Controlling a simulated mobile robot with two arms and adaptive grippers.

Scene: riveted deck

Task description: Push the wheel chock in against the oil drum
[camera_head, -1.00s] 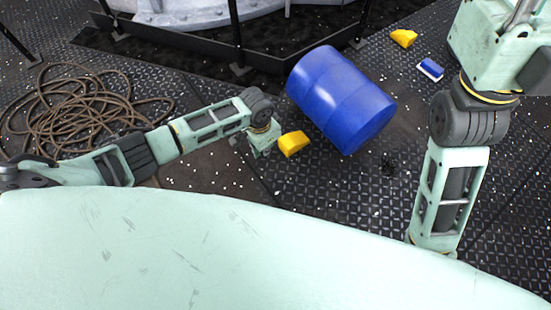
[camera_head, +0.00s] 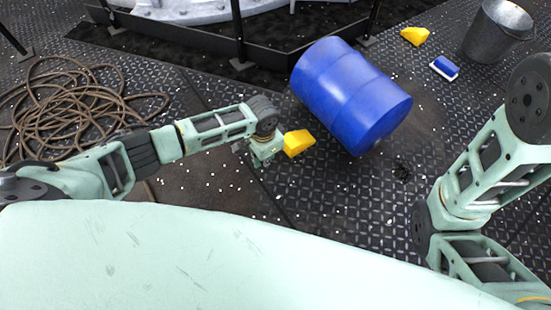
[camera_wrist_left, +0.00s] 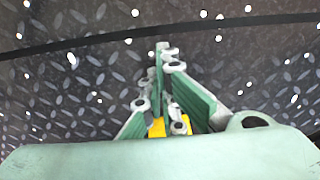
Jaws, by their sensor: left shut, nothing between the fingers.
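The yellow wheel chock (camera_head: 299,143) lies on the deck to the left of the blue oil drum (camera_head: 350,95), which lies on its side. A narrow strip of deck seems to show between chock and drum in the head view. My left gripper (camera_head: 264,156) points down at the chock's left side, close to it; I cannot tell whether they touch. In the left wrist view its fingers (camera_wrist_left: 168,112) are shut and empty, and parts of the yellow chock (camera_wrist_left: 156,127) show behind them. The drum is not seen there. My right gripper is out of view; only its arm shows.
A second yellow chock (camera_head: 415,36), a blue and white object (camera_head: 445,68) and a metal bucket (camera_head: 497,31) stand beyond the drum. A coiled brown rope or hose (camera_head: 70,110) lies at left. A black railing (camera_head: 240,62) runs behind. Deck in front of the drum is mostly clear.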

